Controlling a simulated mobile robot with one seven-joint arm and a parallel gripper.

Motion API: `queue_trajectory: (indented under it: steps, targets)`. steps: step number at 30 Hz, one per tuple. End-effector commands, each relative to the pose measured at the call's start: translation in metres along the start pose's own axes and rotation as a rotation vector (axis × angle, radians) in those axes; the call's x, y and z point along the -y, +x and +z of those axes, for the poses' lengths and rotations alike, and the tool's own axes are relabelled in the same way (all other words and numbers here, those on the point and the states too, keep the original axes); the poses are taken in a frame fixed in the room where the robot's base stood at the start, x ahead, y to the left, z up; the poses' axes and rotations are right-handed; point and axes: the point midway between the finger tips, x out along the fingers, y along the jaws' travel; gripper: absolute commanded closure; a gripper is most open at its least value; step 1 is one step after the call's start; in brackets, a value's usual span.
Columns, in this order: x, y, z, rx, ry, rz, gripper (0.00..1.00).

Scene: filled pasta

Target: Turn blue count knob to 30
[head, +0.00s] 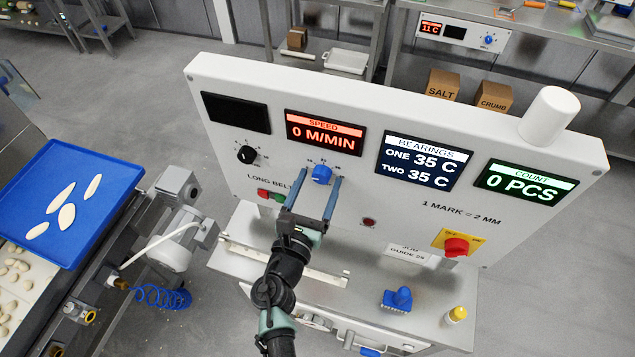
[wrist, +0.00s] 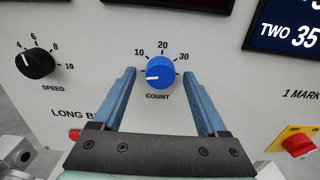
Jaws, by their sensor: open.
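The blue count knob (wrist: 160,72) is on the white panel, with marks 10, 20 and 30 around its top and the word COUNT below it. Its white pointer line points left, below the 10 mark. In the head view the blue knob (head: 321,174) sits under the red speed display. My gripper (wrist: 162,80) is open, with one blue-grey finger on each side of the knob. The fingers look apart from the knob; depth is hard to tell. In the head view my gripper (head: 312,188) reaches up at the knob from below. The count display (head: 524,184) reads 0 PCS.
A black speed knob (wrist: 36,63) is left of the count knob. Green and red buttons (head: 269,197) sit below left. A red stop knob on yellow (head: 456,246) is at the lower right. A ledge (head: 285,262) runs below the panel.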

Motion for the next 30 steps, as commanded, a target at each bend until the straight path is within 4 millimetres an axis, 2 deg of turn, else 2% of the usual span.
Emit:
queue_trajectory:
  steps: [4,16,30]
  targets:
    - [0.0002,-0.0001,0.0001,0.0,0.0,-0.001,0.26]
    - [0.0002,-0.0004,0.0002,0.001,0.0,-0.001,0.98]
    - [0.0001,-0.0006,-0.0021,0.001,0.084,-0.001,1.0]
